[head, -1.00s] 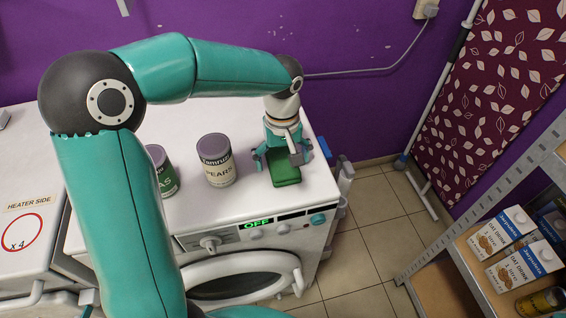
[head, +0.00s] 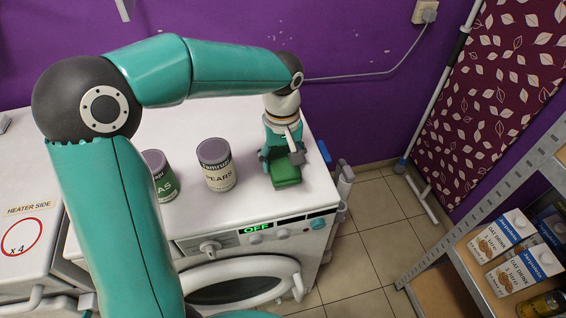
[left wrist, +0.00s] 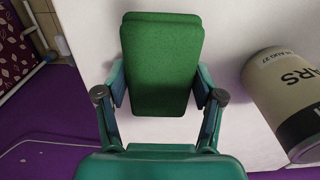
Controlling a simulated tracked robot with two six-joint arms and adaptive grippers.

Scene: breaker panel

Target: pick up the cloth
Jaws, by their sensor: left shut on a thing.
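The cloth (head: 286,174) is a folded green block on the white top of the washing machine, near its right end. In the left wrist view the cloth (left wrist: 161,62) lies between the two fingers, which touch its sides. My left gripper (head: 283,158) points down over the cloth and is shut on it; it also shows in the left wrist view (left wrist: 160,104). The cloth seems to be at or just above the machine top; I cannot tell if it is lifted. My right gripper is not in view.
A pears can (head: 216,166) stands left of the cloth, and a green-labelled can (head: 160,176) stands farther left, partly behind my arm. The washing machine (head: 262,208) shows OFF. Oat drink cartons (head: 525,272) stand on a shelf at the right. Tiled floor lies between.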

